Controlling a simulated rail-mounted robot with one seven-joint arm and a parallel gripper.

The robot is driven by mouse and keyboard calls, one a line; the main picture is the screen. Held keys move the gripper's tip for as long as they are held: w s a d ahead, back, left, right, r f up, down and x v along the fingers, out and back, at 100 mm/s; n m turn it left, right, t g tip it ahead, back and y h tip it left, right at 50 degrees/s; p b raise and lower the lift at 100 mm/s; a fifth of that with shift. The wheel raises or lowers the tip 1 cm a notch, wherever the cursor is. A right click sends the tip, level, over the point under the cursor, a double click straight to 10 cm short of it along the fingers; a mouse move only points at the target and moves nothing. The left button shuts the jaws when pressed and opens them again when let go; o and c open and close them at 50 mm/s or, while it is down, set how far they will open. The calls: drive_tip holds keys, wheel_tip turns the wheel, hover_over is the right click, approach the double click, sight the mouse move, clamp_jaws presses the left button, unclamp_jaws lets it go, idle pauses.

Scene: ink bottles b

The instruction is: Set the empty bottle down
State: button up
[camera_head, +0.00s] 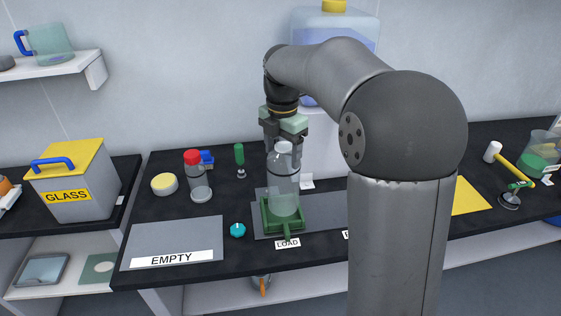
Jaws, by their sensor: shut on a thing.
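A clear, empty-looking bottle (284,178) with a dark ring around it stands upright at the green holder (270,224) on the LOAD mat. Its lower end shows within the holder's outline; I cannot tell whether it rests on the holder's floor or hangs just above. My gripper (284,138) is at the bottle's top, pointing down and shut on it. The fingertips are partly hidden by the bottle. The grey EMPTY mat (178,237) lies to the left, with nothing on it.
A red-capped clear bottle (199,183), a yellow-topped round item (165,184), a green-handled tool (240,160) and a teal knob-like piece (238,230) stand left of the holder. A GLASS bin (77,183) is far left. My arm hides the counter right of the holder.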

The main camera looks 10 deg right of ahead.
drive_tip(key=w+f, duration=0.2)
drive_tip(key=f, duration=0.1)
drive_tip(key=shift+w+d+f, duration=0.1)
drive_tip(key=shift+w, duration=0.2)
drive_tip(key=shift+w+f+p, duration=0.15)
drive_tip(key=shift+f+p, duration=0.2)
drive_tip(key=shift+f, duration=1.35)
drive_tip(key=o, duration=1.2)
drive_tip(key=shift+f, duration=0.15)
drive_tip(key=shift+o, duration=0.2)
